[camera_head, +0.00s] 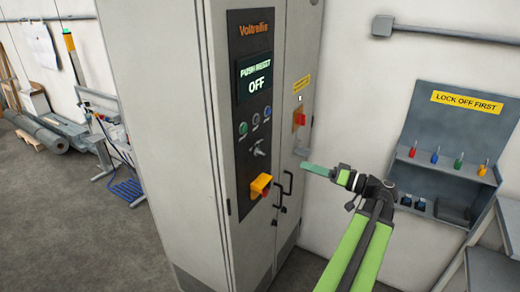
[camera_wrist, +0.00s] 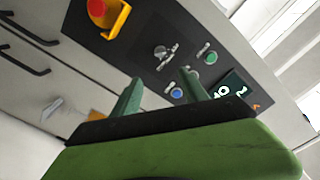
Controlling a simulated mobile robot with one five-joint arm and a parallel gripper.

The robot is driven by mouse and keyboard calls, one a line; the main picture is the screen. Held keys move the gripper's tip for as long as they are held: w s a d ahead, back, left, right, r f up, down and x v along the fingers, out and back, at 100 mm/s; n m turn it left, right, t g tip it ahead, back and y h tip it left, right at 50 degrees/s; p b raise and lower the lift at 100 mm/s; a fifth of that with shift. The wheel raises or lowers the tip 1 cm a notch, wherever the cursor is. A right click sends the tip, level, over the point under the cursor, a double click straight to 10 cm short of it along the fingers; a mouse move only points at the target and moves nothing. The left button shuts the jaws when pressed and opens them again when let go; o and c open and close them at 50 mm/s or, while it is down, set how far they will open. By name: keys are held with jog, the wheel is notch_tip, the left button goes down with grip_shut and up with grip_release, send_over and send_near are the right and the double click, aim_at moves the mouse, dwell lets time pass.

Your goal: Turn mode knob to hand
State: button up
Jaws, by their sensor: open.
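The mode knob (camera_head: 258,150) is a small grey metal knob with a bar on the dark control panel (camera_head: 246,206) of a tall grey cabinet. It sits below the buttons and above the yellow-and-red stop button. It also shows in the wrist view (camera_wrist: 168,56), beyond my fingertips. The panel screen (camera_head: 256,80) reads "PUSH RESET" and "OFF". My gripper (camera_head: 306,168) is in front of the cabinet, right of the knob in the head view. In the wrist view its two green fingers (camera_wrist: 160,88) are apart with nothing between them. The fingers look clear of the knob.
The yellow-and-red stop button (camera_head: 261,186) juts out below the knob. Black door handles (camera_head: 287,183) and a red switch (camera_head: 299,118) are on the cabinet's right part. A lock-off board (camera_head: 455,140) with coloured padlocks hangs on the right wall. Grey floor is open at left.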

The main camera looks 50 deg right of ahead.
aim_at(264, 154)
jog(key=x, duration=1.8)
jog(key=shift+a+f, duration=0.1)
jog(key=shift+a, duration=0.15)
